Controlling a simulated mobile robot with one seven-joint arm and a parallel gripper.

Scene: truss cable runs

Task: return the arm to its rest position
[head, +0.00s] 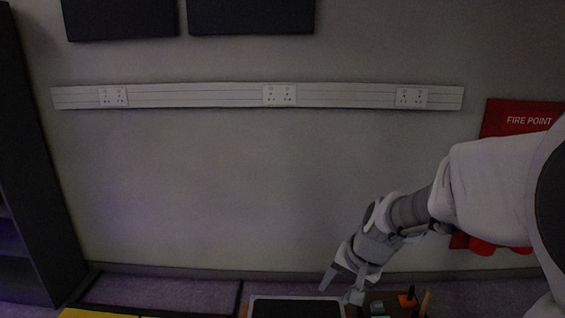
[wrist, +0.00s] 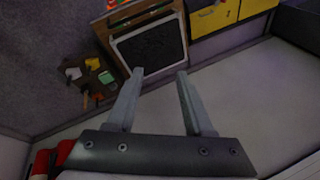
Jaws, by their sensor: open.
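My arm (head: 408,208) reaches in from the right of the head view, bent downward. My gripper (head: 343,283) is at its lower end, above the dark screen or mat in a light frame. In the wrist view my gripper (wrist: 159,75) shows two fingers spread apart with nothing between them. The framed dark panel (wrist: 150,45) lies beyond the fingertips, apart from them.
A red FIRE POINT sign (head: 520,117) hangs behind my arm. A socket trunking (head: 200,95) runs along the wall. A dark shelf unit (head: 35,200) stands left. Yellow-fronted drawers (wrist: 213,18) and a small board of tools (wrist: 90,78) flank the panel.

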